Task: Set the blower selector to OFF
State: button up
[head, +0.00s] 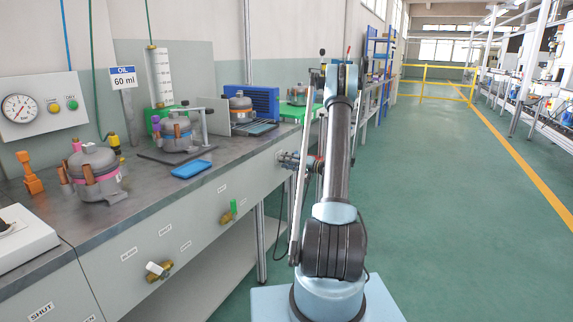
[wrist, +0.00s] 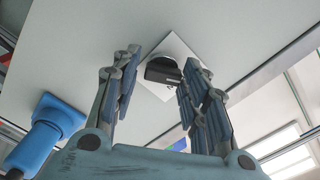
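In the wrist view, a black selector knob (wrist: 163,72) sits on a white square plate (wrist: 153,91) on a pale panel. I take it for the blower selector; its markings and setting are not readable. My gripper (wrist: 160,62) is open, with one finger left of the knob and the other overlapping its right edge in the picture. I cannot tell whether either finger touches the knob. In the head view, my gripper (head: 284,158) is at the front panel near the bench's far end, and the selector is hidden.
The grey bench (head: 190,185) runs along the left, carrying compressor units and a blue tray (head: 191,169). Valves with a white handle (head: 158,268) and a green handle (head: 233,206) protrude from its front. A blue rounded object (wrist: 48,125) stands out left in the wrist view. Open green floor lies right.

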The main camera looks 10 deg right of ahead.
jog(key=shift+o, duration=0.3)
jog(key=shift+d, duration=0.1)
jog(key=v, duration=1.1)
jog(key=shift+s+d, duration=0.25)
jog(key=shift+d, duration=0.05)
jog(key=s+a+r+g+h, duration=0.3)
jog(key=s+a+r, duration=0.2)
jog(key=s+a, duration=0.4)
jog(key=s+a+r+g+h, duration=0.3)
jog(key=s+a+r, duration=0.3)
jog(key=s, duration=0.5)
jog(key=s+d+f+h, duration=0.1)
jog(key=s+f+h, duration=0.1)
jog(key=s, duration=0.7)
jog(key=s+d+f+g+h, duration=0.1)
jog(key=s+d+f+h, duration=0.1)
jog(key=s, duration=0.8)
jog(key=s+d+f+n+g+h, duration=0.1)
jog(key=s+f+h, duration=0.3)
jog(key=s, duration=0.6)
jog(key=shift+s+d+f+h, duration=0.2)
jog(key=shift+d+h, duration=0.1)
jog(key=shift+d, duration=0.1)
